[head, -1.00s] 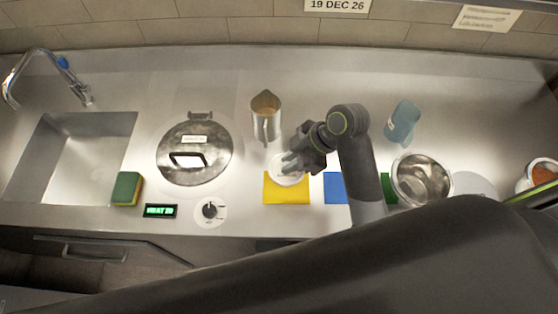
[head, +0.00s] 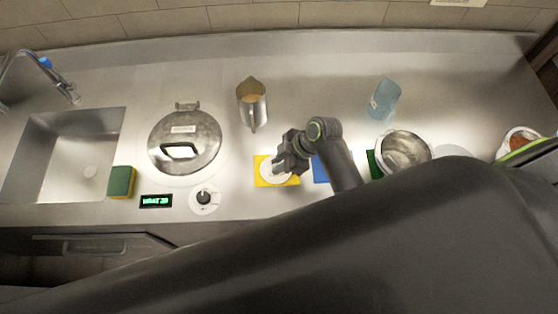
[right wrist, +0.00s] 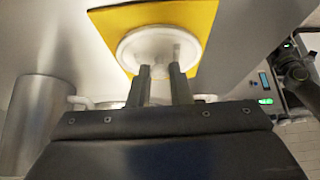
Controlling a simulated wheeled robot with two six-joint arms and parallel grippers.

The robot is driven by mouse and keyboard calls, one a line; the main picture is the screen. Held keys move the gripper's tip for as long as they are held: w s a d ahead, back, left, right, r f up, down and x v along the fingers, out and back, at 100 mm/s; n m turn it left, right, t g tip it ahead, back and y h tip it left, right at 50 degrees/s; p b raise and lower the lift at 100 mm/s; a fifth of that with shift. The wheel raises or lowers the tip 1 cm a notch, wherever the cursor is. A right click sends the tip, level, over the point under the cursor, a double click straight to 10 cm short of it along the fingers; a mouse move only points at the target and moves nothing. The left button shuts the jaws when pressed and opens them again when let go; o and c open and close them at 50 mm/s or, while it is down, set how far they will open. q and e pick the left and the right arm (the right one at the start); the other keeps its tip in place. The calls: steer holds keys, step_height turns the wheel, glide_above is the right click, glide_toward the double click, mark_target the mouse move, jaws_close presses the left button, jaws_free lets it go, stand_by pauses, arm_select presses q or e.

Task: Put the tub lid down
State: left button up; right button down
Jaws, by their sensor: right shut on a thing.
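The tub lid (head: 270,175) is a round white disc over the yellow mat (head: 292,181). My right gripper (head: 280,168) is shut on the lid and comes from its right side. In the right wrist view the two fingers (right wrist: 160,75) pinch a white raised part of the lid (right wrist: 135,46), and the yellow mat (right wrist: 105,22) shows behind it. I cannot tell whether the lid touches the mat. My left gripper does not show.
A metal jug (head: 252,103) stands behind the lid. A blue mat (head: 319,170) is to its right, then a steel bowl (head: 405,150) and a bluish bottle (head: 384,100). A large lidded well (head: 207,160), a dial (head: 204,198) and a sponge (head: 121,182) are to the left.

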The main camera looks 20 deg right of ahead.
steer(key=shift+f, duration=0.15)
steer(key=c, duration=1.3)
jaws_free()
steer(key=shift+c, duration=0.2)
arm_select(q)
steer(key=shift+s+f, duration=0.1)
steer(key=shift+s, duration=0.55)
